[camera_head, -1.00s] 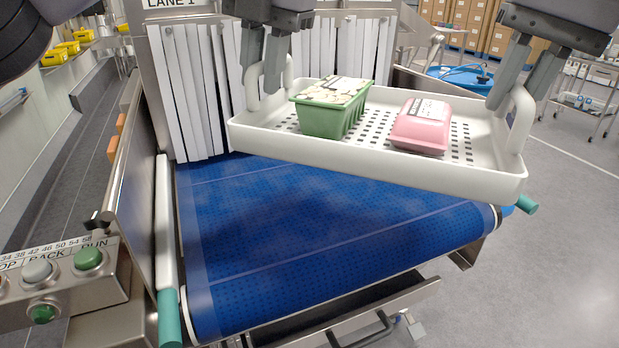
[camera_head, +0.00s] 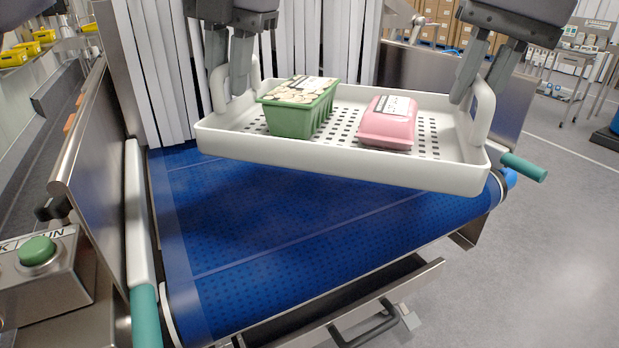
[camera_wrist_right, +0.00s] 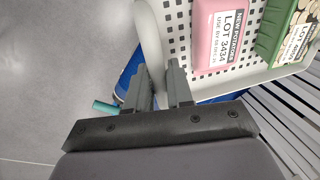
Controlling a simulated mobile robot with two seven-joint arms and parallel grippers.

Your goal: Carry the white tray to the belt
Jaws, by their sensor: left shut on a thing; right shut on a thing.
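The white tray (camera_head: 330,162) is held above the blue belt (camera_head: 290,235) by its two end handles, apart from the belt as far as the head view shows. My left gripper (camera_head: 232,92) is shut on the tray's left handle. My right gripper (camera_head: 478,95) is shut on its right handle, and the right wrist view shows the right gripper (camera_wrist_right: 160,88) with its fingers around the white handle (camera_wrist_right: 150,45). In the tray a green punnet (camera_head: 298,108) stands left of a pink labelled pack (camera_head: 388,122). Both packs also show in the right wrist view.
White strip curtains (camera_head: 165,70) hang behind the belt. A metal side wall (camera_head: 90,150) and a control box with a green button (camera_head: 37,250) stand at the left. Teal-ended bars (camera_head: 525,168) flank the belt. Open grey floor lies to the right.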

